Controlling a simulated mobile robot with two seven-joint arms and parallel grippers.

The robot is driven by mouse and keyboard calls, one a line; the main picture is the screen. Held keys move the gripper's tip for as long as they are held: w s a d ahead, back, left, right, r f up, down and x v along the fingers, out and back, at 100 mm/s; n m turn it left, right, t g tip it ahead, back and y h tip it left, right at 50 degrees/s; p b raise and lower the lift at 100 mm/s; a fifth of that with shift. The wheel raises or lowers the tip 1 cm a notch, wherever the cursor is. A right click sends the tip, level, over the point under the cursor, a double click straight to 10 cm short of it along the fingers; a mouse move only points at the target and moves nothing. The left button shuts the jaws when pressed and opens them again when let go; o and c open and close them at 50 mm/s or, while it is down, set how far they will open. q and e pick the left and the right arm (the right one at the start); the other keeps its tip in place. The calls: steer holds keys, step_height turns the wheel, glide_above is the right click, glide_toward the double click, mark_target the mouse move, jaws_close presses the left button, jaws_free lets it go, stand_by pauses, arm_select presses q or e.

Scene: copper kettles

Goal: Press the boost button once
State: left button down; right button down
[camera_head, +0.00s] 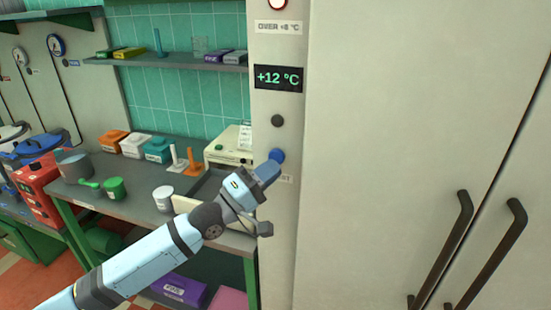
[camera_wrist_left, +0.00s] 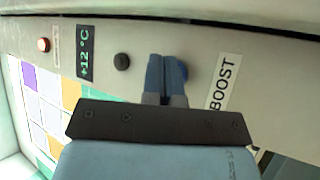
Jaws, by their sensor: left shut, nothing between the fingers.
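The boost button (camera_head: 277,156) is a round blue knob on the pale upright panel, below a black round knob. In the left wrist view the blue button (camera_wrist_left: 184,70) shows beside my fingers, partly hidden by them, next to the BOOST label (camera_wrist_left: 224,82). My left gripper (camera_head: 268,169) is shut and empty, its fingertips right at the button. In the wrist view the shut fingers (camera_wrist_left: 167,62) overlap the button's edge; I cannot tell whether they touch it or whether it is pushed in. My right gripper is not in view.
The black knob (camera_head: 278,121) sits close above, under a display (camera_head: 279,78) reading +12 °C. A round lamp (camera_wrist_left: 43,44) glows red. Cabinet doors with dark handles (camera_head: 445,250) stand at right. A cluttered workbench (camera_head: 140,190) is at left.

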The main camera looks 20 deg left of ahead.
arm_select(q)
steer(key=shift+w, duration=0.15)
stand_by(0.3)
steer(key=shift+w, duration=0.3)
steer(key=shift+w+b, duration=0.45)
stand_by(0.6)
steer(key=shift+s, duration=0.15)
steer(key=shift+s+p, duration=0.5)
steer(key=shift+s, duration=0.25)
